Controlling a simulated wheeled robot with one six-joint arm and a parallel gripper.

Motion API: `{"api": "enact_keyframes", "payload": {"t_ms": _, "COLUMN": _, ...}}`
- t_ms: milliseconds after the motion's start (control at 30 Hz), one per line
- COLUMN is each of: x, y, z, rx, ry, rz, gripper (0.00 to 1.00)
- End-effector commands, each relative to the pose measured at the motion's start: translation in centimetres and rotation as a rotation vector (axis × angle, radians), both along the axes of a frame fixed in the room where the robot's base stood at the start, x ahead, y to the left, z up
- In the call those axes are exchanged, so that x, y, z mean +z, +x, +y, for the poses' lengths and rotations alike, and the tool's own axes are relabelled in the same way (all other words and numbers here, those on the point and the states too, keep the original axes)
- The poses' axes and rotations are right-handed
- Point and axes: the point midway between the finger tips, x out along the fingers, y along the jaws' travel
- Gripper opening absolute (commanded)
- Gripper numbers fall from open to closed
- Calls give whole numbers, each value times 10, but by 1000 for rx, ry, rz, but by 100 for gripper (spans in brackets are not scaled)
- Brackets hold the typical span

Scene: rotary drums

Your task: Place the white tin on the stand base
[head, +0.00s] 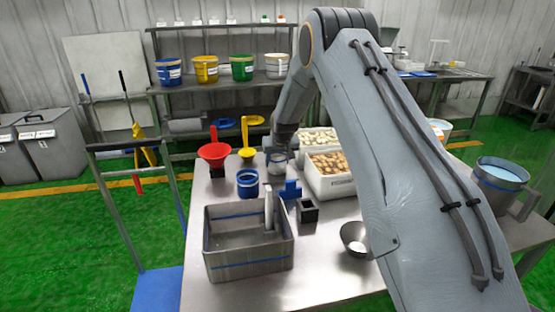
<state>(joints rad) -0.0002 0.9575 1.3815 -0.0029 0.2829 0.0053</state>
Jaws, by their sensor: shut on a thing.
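My gripper (278,153) is at the end of my grey arm, low over the back middle of the steel table. It is shut on a small whitish tin (277,167), which looks upright. The fingers are small and partly hidden by my wrist, and I cannot tell whether the tin touches the table. A blue block-like piece (290,190) stands just in front of the tin, and a small black open box (308,213) is in front of that. I cannot tell for sure which piece is the stand base.
A grey bin (248,267) stands at the front left, with a blue-ringed container (247,183) behind it. Red (213,152) and yellow (247,152) funnels stand left of the tin. White crates (330,188) of food are to its right. A metal bowl (354,238) lies near my arm.

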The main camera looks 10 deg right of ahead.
Motion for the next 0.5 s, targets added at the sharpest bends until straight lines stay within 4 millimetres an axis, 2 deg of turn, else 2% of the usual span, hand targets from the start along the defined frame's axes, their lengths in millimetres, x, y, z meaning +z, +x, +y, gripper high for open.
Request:
{"api": "enact_keyframes", "payload": {"t_ms": 333, "x": -2, "y": 1, "z": 0, "rx": 0, "ry": 0, "rz": -2, "gripper": 27}}
{"api": "enact_keyframes", "payload": {"t_ms": 367, "x": -3, "y": 0, "z": 0, "rx": 0, "ry": 0, "rz": -2, "gripper": 54}}
{"api": "enact_keyframes", "payload": {"t_ms": 467, "x": -2, "y": 0, "z": 0, "rx": 0, "ry": 0, "rz": -2, "gripper": 71}}
{"api": "enact_keyframes", "payload": {"t_ms": 500, "x": -2, "y": 0, "z": 0, "rx": 0, "ry": 0, "rz": -2, "gripper": 71}}
